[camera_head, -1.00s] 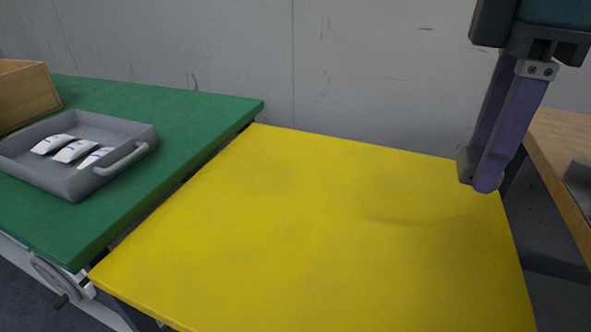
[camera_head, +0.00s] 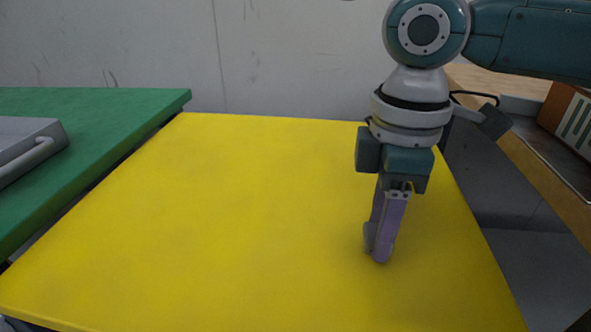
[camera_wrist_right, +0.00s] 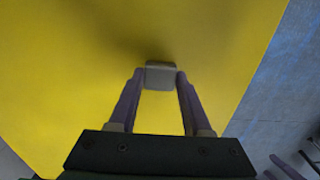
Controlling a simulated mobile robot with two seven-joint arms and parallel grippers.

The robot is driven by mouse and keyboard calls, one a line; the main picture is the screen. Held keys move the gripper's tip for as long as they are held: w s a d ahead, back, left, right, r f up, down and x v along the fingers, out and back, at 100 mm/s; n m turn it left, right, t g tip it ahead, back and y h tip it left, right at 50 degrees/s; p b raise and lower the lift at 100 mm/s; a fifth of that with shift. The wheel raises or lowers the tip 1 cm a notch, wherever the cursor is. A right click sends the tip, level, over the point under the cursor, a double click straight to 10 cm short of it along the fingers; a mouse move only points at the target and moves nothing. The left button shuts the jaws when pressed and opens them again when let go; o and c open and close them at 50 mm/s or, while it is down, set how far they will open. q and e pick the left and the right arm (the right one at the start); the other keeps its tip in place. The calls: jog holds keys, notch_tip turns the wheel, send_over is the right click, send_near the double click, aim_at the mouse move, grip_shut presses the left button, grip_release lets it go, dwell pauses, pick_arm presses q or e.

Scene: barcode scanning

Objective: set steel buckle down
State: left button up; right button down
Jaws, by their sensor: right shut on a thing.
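The steel buckle is a small grey block. It shows between the fingertips in the right wrist view (camera_wrist_right: 160,75) and at the left of the fingertips in the head view (camera_head: 370,238). My right gripper (camera_head: 379,250) points down with its purple fingers shut on the buckle, over the right part of the yellow table (camera_head: 230,220). In the right wrist view my right gripper (camera_wrist_right: 160,78) has a finger on each side of the buckle, and a dark shadow lies on the yellow surface close by. I cannot tell whether the buckle touches the table. My left gripper is out of view.
The yellow table top is otherwise bare. A green table (camera_head: 120,110) stands at the left with a grey tray (camera_head: 50,130) on it. A wooden table (camera_head: 530,160) at the right holds a box with green and white stripes (camera_head: 572,120). Gaps separate the tables.

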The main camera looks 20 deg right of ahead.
jog(key=shift+f, duration=0.75)
jog(key=shift+f, duration=0.15)
jog(key=shift+c, duration=1.7)
grip_release()
